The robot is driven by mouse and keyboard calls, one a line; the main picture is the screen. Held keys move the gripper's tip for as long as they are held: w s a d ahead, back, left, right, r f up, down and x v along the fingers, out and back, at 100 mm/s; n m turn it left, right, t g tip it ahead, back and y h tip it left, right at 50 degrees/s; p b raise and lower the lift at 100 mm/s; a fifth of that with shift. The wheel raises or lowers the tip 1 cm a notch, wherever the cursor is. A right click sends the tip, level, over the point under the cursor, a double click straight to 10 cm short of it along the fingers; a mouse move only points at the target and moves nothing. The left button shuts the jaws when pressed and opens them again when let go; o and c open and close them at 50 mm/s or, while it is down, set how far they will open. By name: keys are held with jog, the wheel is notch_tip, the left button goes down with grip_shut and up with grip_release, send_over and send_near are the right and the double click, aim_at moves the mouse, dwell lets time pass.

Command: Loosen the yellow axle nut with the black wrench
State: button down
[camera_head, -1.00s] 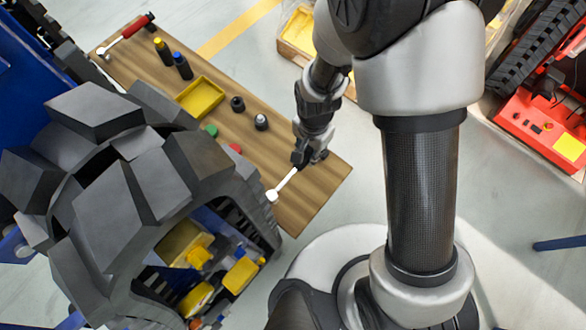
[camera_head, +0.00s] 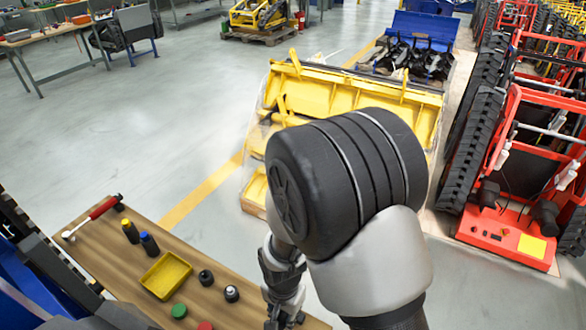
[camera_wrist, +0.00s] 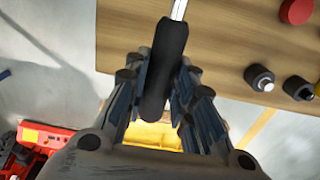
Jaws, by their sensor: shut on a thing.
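My gripper (camera_wrist: 160,85) is shut on the black handle of the wrench (camera_wrist: 165,50) in the wrist view. The wrench's silver shank runs out at the top edge, so its head is out of view. In the head view my gripper (camera_head: 285,314) is cut by the bottom edge, by the right end of the wooden bench, and the wrench cannot be made out. The yellow axle nut is in neither current view.
The wooden bench (camera_head: 120,262) carries a yellow tray (camera_head: 166,278), a red-handled tool (camera_head: 93,217), yellow-capped and blue-capped bottles, dark sockets (camera_head: 231,293), and green and red round pieces. A red machine (camera_head: 505,235) stands right. Open floor lies beyond the bench.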

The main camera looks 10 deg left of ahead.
jog(key=shift+d, duration=0.1)
jog(key=w+d+r+n, duration=0.2)
jog(key=w+d+r, duration=0.3)
jog(key=d, duration=0.5)
jog(key=w+d+r+n, duration=0.2)
jog(key=w+d+r, duration=0.2)
jog(key=d, duration=0.6)
jog(key=shift+w+d+r+n+b, duration=0.15)
jog(key=shift+w+r+n+b, duration=0.15)
jog(key=shift+w+r+b, duration=0.2)
jog(key=shift+f, duration=0.15)
